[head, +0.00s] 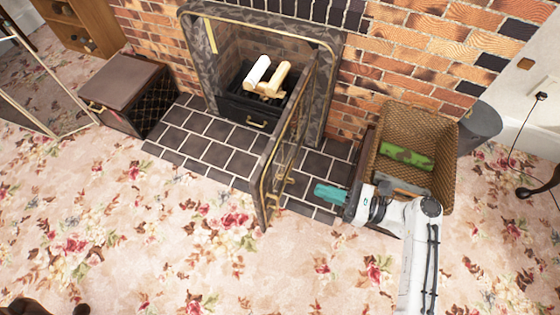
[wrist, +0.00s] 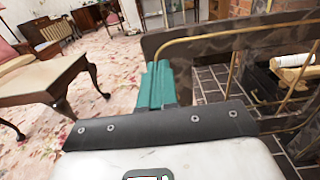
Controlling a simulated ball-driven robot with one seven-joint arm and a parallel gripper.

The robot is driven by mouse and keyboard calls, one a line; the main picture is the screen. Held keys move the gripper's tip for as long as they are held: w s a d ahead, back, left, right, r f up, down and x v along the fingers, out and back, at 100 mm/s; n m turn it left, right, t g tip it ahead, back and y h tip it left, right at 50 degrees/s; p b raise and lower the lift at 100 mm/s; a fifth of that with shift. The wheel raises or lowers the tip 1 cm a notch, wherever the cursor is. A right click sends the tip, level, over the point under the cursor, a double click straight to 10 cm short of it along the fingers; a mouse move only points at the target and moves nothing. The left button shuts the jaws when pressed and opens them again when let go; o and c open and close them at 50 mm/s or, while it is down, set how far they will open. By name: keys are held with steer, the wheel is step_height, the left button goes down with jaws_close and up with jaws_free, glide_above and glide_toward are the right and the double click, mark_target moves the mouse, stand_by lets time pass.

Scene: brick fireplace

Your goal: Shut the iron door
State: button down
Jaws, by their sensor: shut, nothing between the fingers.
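The iron door (head: 289,137) of the fireplace stands wide open. It is hinged at the right side of the opening and juts out over the tiled hearth toward the carpet. It has a dark frame, brass-coloured edging and a brass handle near its free end. My gripper (head: 322,193), with teal fingers, is shut and empty, just right of the door's outer part in the head view. In the wrist view, the shut fingers (wrist: 161,86) are beside the free end of the door (wrist: 190,42). I cannot tell whether they touch it.
Logs (head: 268,77) lie in the firebox. A wicker basket (head: 442,135) with a green item stands right of the hearth, close to my arm. A dark chest (head: 122,96) stands at the left. The tiled hearth (head: 205,135) left of the door is clear.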

mark_target(262, 170)
steer(key=b+x, duration=0.1)
steer(key=x, duration=1.3)
steer(key=shift+a, duration=0.1)
